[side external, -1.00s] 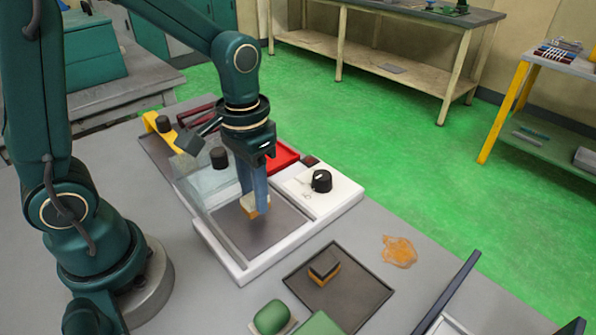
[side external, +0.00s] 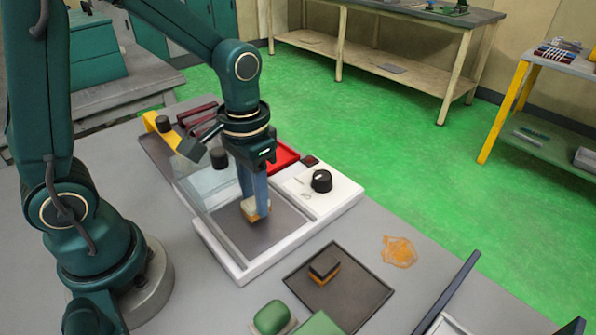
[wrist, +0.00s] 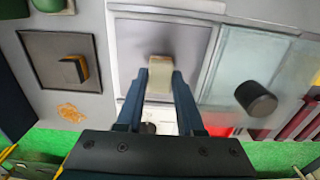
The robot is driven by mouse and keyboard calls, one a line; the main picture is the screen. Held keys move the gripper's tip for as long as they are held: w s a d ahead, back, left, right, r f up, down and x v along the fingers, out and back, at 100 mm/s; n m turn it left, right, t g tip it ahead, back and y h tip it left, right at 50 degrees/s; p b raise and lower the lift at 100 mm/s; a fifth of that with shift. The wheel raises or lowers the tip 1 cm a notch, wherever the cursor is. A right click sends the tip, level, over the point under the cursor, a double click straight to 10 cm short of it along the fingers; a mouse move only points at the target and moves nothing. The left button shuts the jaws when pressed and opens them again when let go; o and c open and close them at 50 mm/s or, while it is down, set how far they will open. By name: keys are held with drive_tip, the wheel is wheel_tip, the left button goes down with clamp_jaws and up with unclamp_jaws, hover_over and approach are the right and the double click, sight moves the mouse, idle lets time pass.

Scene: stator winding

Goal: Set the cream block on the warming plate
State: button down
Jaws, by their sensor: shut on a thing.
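The cream block (side external: 256,208) has a brownish-orange lower part. My gripper (side external: 255,198) is shut on it, with its two blue fingers pointing down on either side. The block is upright over the grey warming plate (side external: 270,234), which sits in a white housing with a black knob. The block's underside is at or just above the plate surface; I cannot tell if it touches. In the wrist view, the block (wrist: 160,70) shows between my fingertips (wrist: 158,82), over the plate (wrist: 135,40), with its lower part mostly hidden.
A glass panel with a black knob (side external: 219,157) stands close on the left of my gripper. A dark tray (side external: 345,300) holds a black-and-orange block (side external: 324,266). A green object (side external: 271,317) is at the front. An orange stain (side external: 398,251) marks the table. Bare plate surrounds the block.

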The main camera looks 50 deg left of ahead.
drive_tip(key=shift+f, duration=0.35)
idle(0.3)
drive_tip(key=shift+c, duration=1.1)
unclamp_jaws()
drive_tip(key=shift+r, duration=3.5)
